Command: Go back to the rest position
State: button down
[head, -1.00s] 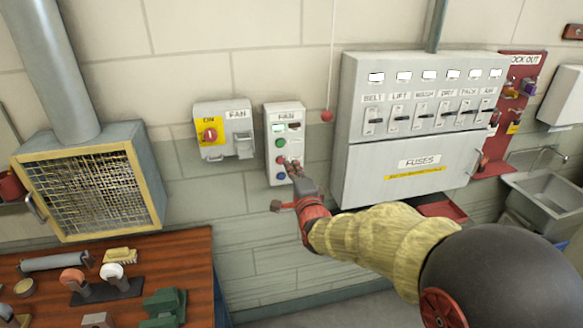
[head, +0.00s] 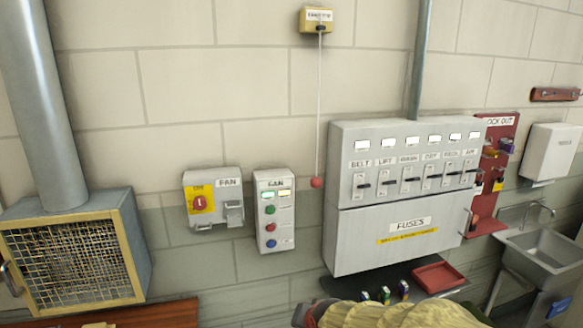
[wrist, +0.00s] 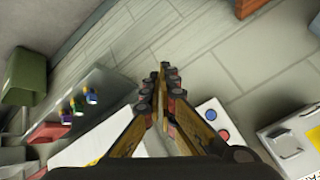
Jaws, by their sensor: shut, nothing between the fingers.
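My gripper (wrist: 163,80) is shut and empty in the wrist view, its fingers together in front of the wall and floor area. In the head view only my sleeved arm shows at the bottom edge, below the fuse cabinet; the fingers are out of that view. The fan button box (head: 274,210) hangs on the wall with green, red and blue buttons. It also shows in the wrist view (wrist: 206,107), to the right of the fingers and apart from them.
The fan switch (head: 213,198) with a red knob is left of the button box. The fuse cabinet (head: 345,245) is to its right, above a dark shelf with a red tray (head: 438,277). A pull cord (head: 317,150) hangs between. A sink (head: 548,250) stands far right.

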jog(key=s+d+r+n+b, duration=0.1)
jog(key=s+d+r, duration=0.2)
jog(key=s, duration=0.6)
jog(key=s+d+r+n+g+h+b, duration=0.1)
jog(key=s+d+r, duration=0.2)
jog(key=s+d, duration=0.5)
jog(key=s+d+r+n+g+h+b, duration=0.1)
jog(key=s+d+r, duration=0.2)
jog(key=s, duration=0.8)
jog(key=shift+s+d+n, duration=0.2)
jog(key=shift+d+n, duration=0.2)
jog(key=shift+d, duration=0.9)
